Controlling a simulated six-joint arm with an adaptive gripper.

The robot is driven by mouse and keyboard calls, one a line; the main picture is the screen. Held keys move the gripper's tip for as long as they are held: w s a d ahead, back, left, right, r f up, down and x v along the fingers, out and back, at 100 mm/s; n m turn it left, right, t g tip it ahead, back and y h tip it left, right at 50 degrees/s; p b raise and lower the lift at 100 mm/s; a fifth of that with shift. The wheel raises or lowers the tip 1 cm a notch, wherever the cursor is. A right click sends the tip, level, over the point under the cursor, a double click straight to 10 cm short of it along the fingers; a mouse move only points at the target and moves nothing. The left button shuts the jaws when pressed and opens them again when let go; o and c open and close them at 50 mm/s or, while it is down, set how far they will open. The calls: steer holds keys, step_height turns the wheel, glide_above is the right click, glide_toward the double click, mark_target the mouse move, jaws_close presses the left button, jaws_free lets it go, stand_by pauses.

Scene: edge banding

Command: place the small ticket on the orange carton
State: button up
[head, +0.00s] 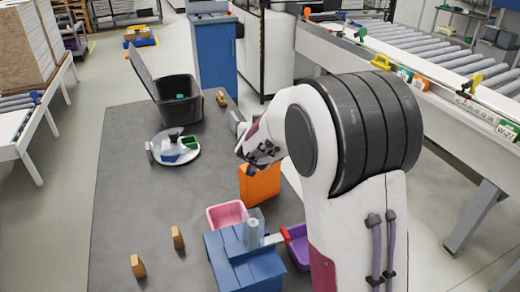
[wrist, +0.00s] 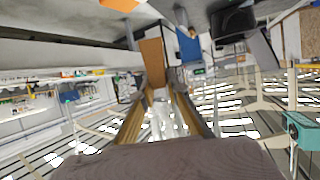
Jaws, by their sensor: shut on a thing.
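The orange carton (head: 260,187) stands upright on the dark table in the head view, partly behind my arm. My gripper (head: 258,158) is just above and behind it in that view, its fingers mostly hidden by my wrist. An orange patch (wrist: 120,4) at the top edge of the wrist view may be the carton. In the wrist view my gripper (wrist: 158,88) is shut on a flat brown piece that looks like the small ticket (wrist: 153,60), which sticks out past the fingertips. I cannot make out the ticket in the head view.
A pink tray (head: 227,214), a blue box (head: 240,265), a clear bottle (head: 254,232) and a purple tray (head: 298,248) are near the carton. A white plate (head: 194,155) with small items and a black bin (head: 178,103) stand farther back. The table's left middle is clear.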

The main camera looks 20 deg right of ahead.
steer(key=shift+f, duration=1.75)
steer(key=shift+f, duration=1.9)
steer(key=shift+f, duration=0.1)
steer(key=o, duration=0.8)
steer(key=shift+o, duration=0.2)
steer(key=shift+s+a+r, duration=0.25)
steer(key=shift+s+r, duration=0.2)
steer(key=shift+s, duration=0.1)
steer(key=v, duration=0.6)
